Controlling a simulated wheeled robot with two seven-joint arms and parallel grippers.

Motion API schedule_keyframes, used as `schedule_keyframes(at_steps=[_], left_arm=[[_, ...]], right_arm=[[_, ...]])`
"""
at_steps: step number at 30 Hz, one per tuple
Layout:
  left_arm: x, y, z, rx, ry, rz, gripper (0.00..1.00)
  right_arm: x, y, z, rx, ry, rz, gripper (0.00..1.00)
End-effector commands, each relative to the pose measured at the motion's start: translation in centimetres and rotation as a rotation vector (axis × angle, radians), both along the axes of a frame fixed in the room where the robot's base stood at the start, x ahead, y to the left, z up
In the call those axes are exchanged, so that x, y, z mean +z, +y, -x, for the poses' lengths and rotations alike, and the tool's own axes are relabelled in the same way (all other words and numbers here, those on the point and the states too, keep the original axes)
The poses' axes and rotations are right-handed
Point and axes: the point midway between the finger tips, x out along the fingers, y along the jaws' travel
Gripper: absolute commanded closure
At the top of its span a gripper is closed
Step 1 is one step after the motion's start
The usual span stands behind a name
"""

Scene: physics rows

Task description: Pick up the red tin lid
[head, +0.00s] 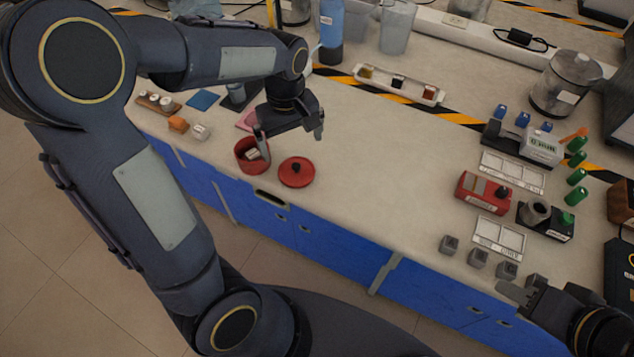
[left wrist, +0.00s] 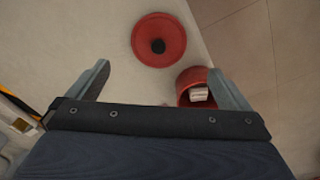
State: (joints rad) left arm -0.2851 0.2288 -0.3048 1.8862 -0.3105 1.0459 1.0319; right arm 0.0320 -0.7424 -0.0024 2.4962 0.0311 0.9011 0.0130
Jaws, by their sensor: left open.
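The red tin lid (head: 296,173) is round with a black knob in its middle. It lies flat on the table near the front edge, to the right of the open red tin (head: 244,160), which holds a whitish item. My left gripper (head: 292,146) is open and empty above the table, behind the lid and tin. In the left wrist view, the lid (left wrist: 165,22) is beyond the fingertips (left wrist: 158,72), and the right finger partly covers the tin (left wrist: 190,75). My right gripper (head: 520,291) is at the lower right, far from the lid; its opening is unclear.
A white tray (head: 436,97) with small blocks stands behind. At left are a blue square (head: 203,101), an orange block (head: 178,124) and a white block (head: 201,132). At right are a red device (head: 475,190) and several grey blocks. The table right of the lid is clear.

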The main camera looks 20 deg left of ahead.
Motion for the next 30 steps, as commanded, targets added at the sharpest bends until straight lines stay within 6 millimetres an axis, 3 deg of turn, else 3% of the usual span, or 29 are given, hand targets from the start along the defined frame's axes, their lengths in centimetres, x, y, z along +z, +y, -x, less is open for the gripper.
schedule_keyframes(at_steps=[11, 19, 29, 30], left_arm=[[-3.7, -0.1, -0.2, 0.017, 0.012, -0.016, 0.0], [-7.5, -0.5, 0.1, 0.017, 0.012, -0.015, 0.0], [-8.3, -0.6, 0.0, 0.016, 0.008, -0.014, 0.0], [-8.3, -0.6, 0.0, 0.016, 0.008, -0.014, 0.04]], right_arm=[[-0.5, 0.0, 0.0, 0.0, 0.0, 0.0, 0.64], [-0.8, 0.0, 0.0, 0.0, 0.0, 0.0, 0.64], [-0.8, 0.0, 0.0, 0.0, 0.0, 0.0, 0.64], [-0.8, 0.0, 0.0, 0.0, 0.0, 0.0, 0.64]])
